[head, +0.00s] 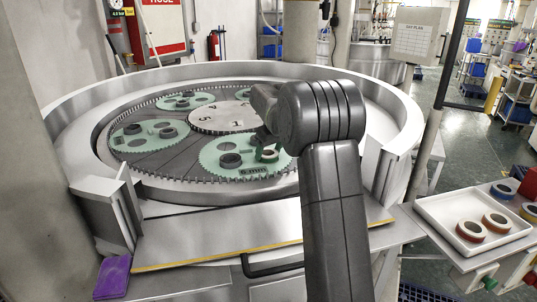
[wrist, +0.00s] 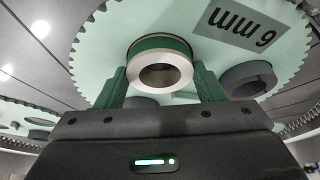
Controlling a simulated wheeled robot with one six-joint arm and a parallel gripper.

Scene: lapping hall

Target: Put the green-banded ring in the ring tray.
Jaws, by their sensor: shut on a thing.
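The green-banded ring (wrist: 165,45) is a silver ring with a green band, and in the wrist view it sits between the two green fingers. My gripper (wrist: 162,75) is shut on it. In the head view the gripper (head: 267,150) is low over the front green gear-shaped carrier, partly hidden by my arm, and the ring (head: 270,155) shows there at the fingers. I cannot tell whether the ring still touches the carrier. The white ring tray (head: 438,207) is on the bench at the right and holds a red-banded ring (head: 471,231) and an orange-brown ring (head: 497,222).
The front carrier (head: 228,165), marked 6 mm, also bears dark rings (head: 230,160). A raised metal rim (head: 75,150) surrounds the round machine. Blue (head: 503,191) and yellow (head: 529,211) rings lie right of the tray.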

